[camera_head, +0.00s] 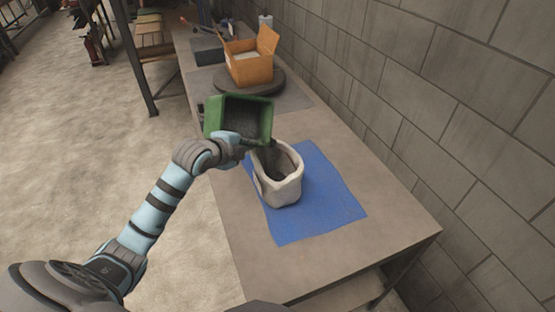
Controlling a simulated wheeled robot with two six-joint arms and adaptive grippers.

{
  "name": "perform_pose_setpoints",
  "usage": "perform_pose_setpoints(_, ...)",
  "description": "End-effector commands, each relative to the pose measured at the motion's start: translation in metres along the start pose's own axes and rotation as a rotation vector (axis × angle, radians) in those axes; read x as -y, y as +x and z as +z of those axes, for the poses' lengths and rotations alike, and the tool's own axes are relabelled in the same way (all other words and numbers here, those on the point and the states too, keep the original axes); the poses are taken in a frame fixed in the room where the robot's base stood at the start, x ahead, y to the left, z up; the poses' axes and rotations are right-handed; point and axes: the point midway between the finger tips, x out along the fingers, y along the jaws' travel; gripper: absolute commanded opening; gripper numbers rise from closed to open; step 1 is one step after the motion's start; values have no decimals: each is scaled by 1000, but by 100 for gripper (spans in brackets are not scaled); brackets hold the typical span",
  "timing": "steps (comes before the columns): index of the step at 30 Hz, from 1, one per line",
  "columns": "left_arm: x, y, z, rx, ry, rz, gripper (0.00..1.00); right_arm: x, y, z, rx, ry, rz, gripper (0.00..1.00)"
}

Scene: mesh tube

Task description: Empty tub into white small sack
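A green tub (212,117) is held tilted above the table, its open side facing me and to the right. Dark grey loose material shows inside it, and some dark material shows between its lower right corner and the sack. The white small sack (282,190) stands upright and open on a blue mat (325,205), with dark material visible inside. My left gripper (250,143) is at the tub's lower edge and appears shut on it; the fingertips are partly hidden. My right gripper is not in view.
The mat lies on a long grey table (390,240) beside a block wall (400,90). Farther back, an open orange cardboard box (250,70) stands on a dark round disc (270,88). The table's near right end is clear.

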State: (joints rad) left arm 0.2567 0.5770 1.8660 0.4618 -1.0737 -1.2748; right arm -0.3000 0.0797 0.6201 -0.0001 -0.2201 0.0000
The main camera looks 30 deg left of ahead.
Motion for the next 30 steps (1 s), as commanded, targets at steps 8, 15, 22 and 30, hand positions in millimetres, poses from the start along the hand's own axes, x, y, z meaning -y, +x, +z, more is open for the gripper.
perform_pose_setpoints(8,6,-3,1,-16,-26,7,0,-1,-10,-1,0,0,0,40)
perform_pose_setpoints(15,8,-3,2,-29,-50,17,0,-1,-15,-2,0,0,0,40)
perform_pose_setpoints(22,12,-5,3,-49,-85,29,0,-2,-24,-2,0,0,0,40)
perform_pose_setpoints(30,13,-5,4,-66,-112,39,0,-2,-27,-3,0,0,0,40)
